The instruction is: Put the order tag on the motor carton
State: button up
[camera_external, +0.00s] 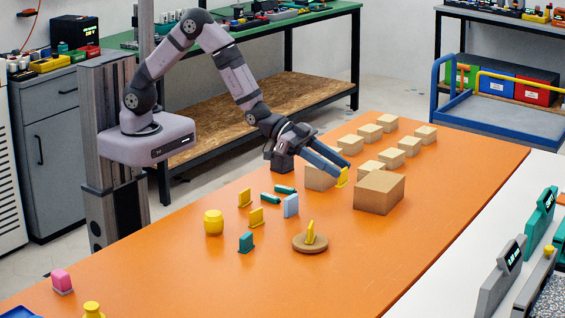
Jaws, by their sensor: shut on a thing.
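My gripper (340,174) is shut on a small yellow tag (342,178), held upright at the fingertips. The tag is just left of the largest brown carton (379,194), in the middle of the orange table. A smaller carton (318,180) is partly hidden behind my gripper. I cannot read any labels, so which carton is the motor carton is not clear. I cannot tell whether the held tag touches a carton.
Several small cartons (409,146) stand in rows behind the large one. A light blue piece (291,205), a teal piece (246,242), teal cylinders (270,198) and a yellow jar (213,222) stand left of it. The table's front right is clear.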

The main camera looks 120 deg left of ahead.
jog(key=w+a+r+n+y, duration=0.1)
jog(key=w+a+r+y, duration=0.1)
jog(key=a+r, duration=0.2)
jog(key=w+a+r+n+y+b, duration=0.1)
jog(key=w+a+r+n+y, duration=0.1)
jog(key=a, duration=0.6)
jog(key=shift+w+a+r+n+g, duration=0.3)
jog(key=shift+a+r+g, duration=0.1)
jog(key=shift+r, duration=0.45)
jog(key=shift+f, duration=0.1)
jog(key=p, duration=0.2)
send_over(371, 179)
jog(key=shift+w+f, duration=0.15)
jog(key=shift+f, duration=4.7)
jog(key=shift+f+b, duration=0.15)
jog(key=shift+b, duration=0.15)
